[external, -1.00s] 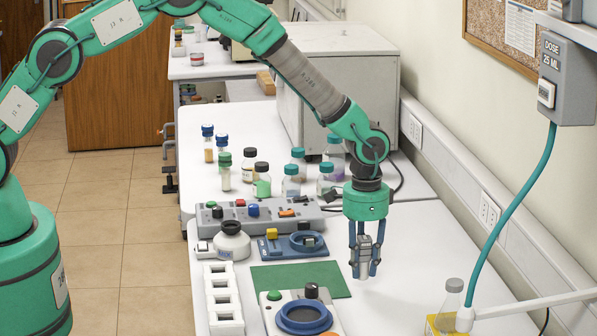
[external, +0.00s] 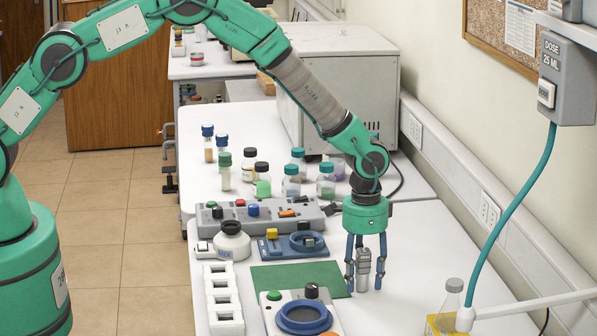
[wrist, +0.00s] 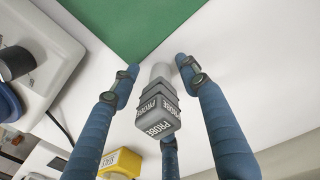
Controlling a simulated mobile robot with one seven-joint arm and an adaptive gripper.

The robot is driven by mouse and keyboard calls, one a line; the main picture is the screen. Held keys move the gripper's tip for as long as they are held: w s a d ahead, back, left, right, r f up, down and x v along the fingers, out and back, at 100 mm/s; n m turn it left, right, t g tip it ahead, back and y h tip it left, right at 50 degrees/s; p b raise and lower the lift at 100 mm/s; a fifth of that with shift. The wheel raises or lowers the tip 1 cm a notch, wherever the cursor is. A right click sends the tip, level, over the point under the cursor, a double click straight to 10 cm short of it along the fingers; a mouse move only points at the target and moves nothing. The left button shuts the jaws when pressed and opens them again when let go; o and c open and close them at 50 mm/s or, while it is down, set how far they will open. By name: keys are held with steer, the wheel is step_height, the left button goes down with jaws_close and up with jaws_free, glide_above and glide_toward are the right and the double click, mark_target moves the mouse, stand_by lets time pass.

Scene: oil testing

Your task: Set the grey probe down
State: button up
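The grey probe (external: 363,268) stands upright on the white table just right of the green mat (external: 300,279). In the wrist view the probe (wrist: 158,112) shows its labelled square top, and its narrower lower part lies close to the mat's edge. My gripper (external: 364,275) is open, pointing down around the probe. In the wrist view the two near fingers of my gripper (wrist: 160,78) stand clear of the probe on both sides. A third finger is partly hidden behind the probe's top, so I cannot tell whether it touches.
A device with a blue ring (external: 304,318) sits in front of the mat, and a white slotted rack (external: 223,300) stands to its left. A bottle in a yellow holder (external: 436,326) is at the front right. The table right of my gripper is clear.

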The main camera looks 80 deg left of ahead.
mark_target(364, 249)
steer(key=shift+r, duration=0.1)
steer(key=r, duration=1.2)
steer(key=shift+a+r+b, duration=0.1)
steer(key=shift+a+b, duration=0.15)
steer(key=shift+b, duration=0.05)
stand_by(0.5)
steer(key=shift+r, duration=0.15)
steer(key=s+r+t, duration=0.1)
steer(key=s+r, duration=0.9)
steer(key=r, duration=0.5)
steer(key=s+r+t, duration=0.2)
steer(key=s+r, duration=0.7)
steer(key=r, duration=0.5)
steer(key=s+r+t, duration=0.1)
steer(key=s+r, duration=0.3)
steer(key=s, duration=0.4)
steer(key=s+r, duration=0.4)
steer(key=s, duration=0.4)
steer(key=s+f+t, duration=0.1)
steer(key=s, duration=1.6)
steer(key=shift+s+d+f+t, duration=0.15)
steer(key=shift+d+t, duration=0.15)
steer(key=shift+d, duration=0.15)
